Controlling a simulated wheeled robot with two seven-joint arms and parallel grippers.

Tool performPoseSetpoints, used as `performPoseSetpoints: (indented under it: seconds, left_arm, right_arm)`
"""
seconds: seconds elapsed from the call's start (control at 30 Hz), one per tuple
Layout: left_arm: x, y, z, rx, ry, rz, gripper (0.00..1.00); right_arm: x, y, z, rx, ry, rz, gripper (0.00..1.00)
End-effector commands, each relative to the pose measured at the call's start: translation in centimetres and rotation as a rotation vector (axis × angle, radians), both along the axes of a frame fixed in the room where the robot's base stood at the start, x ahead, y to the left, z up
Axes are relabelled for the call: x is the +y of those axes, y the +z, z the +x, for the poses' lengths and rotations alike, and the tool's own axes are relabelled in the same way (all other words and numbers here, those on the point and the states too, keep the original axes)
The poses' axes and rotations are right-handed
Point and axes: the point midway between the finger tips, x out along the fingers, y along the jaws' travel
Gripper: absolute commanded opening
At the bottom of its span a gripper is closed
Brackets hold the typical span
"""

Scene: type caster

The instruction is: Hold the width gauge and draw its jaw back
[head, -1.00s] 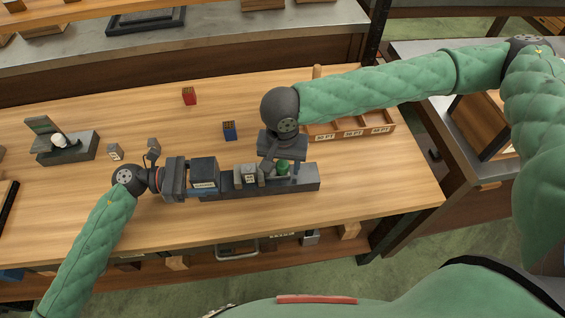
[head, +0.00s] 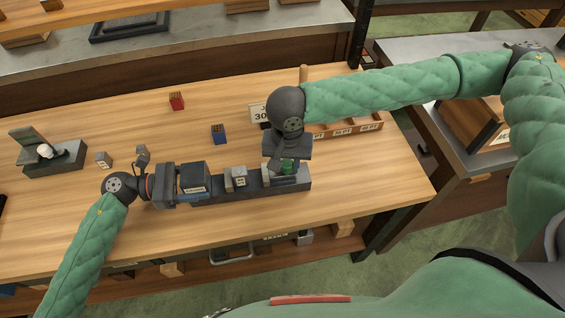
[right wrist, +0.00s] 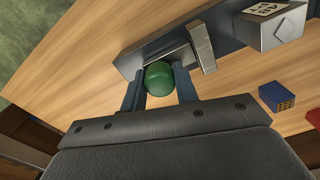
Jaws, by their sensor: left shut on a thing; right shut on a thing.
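The width gauge (head: 252,188) is a long dark grey bar lying on the wooden bench. Its sliding jaw (right wrist: 201,48) has a pale upright plate and a round green knob (right wrist: 158,79). My right gripper (head: 287,166) comes down from above, shut on the green knob; its two fingers flank the knob in the right wrist view. My left gripper (head: 207,180) is shut on the left end of the gauge and hides that end. A grey labelled block (head: 236,177) sits at the gauge between my left gripper and the jaw, with a clear gap to the jaw plate.
A red block (head: 177,101) and a blue block (head: 218,134) stand behind the gauge. Small grey blocks (head: 104,160) and a dark fixture (head: 52,158) are at left. A labelled wooden tray (head: 345,130) is behind my right gripper. Bench in front is clear.

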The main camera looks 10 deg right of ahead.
Motion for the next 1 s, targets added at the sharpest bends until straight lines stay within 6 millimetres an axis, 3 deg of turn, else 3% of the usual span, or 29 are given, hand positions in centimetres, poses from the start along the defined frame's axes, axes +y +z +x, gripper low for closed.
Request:
performPoseSetpoints:
  seconds: [0.1,0.13,0.2,0.23,0.53,0.67,1.0]
  left_arm:
    - [0.0,0.0,0.0,0.0,0.001,0.001,0.36]
    - [0.0,0.0,0.0,0.0,0.001,0.001,0.36]
    - [0.0,0.0,0.0,0.0,0.001,0.001,0.36]
    - [0.0,0.0,0.0,0.0,0.001,0.001,0.36]
    - [0.0,0.0,0.0,0.0,0.001,0.001,0.36]
    - [0.0,0.0,0.0,0.0,0.001,0.001,0.36]
    - [0.0,0.0,0.0,0.0,0.001,0.0,0.36]
  right_arm:
    - [0.0,0.0,0.0,-0.001,0.0,0.0,0.1]
    - [0.0,0.0,0.0,-0.001,0.0,0.001,0.36]
    - [0.0,0.0,0.0,0.0,0.0,0.001,0.49]
    - [0.0,0.0,0.0,0.0,0.0,0.001,0.52]
    - [0.0,0.1,0.0,-0.001,0.0,0.001,0.52]
    - [0.1,1.1,0.1,-0.002,0.0,0.003,0.52]
    - [0.0,7.2,0.1,-0.003,0.001,0.001,0.52]
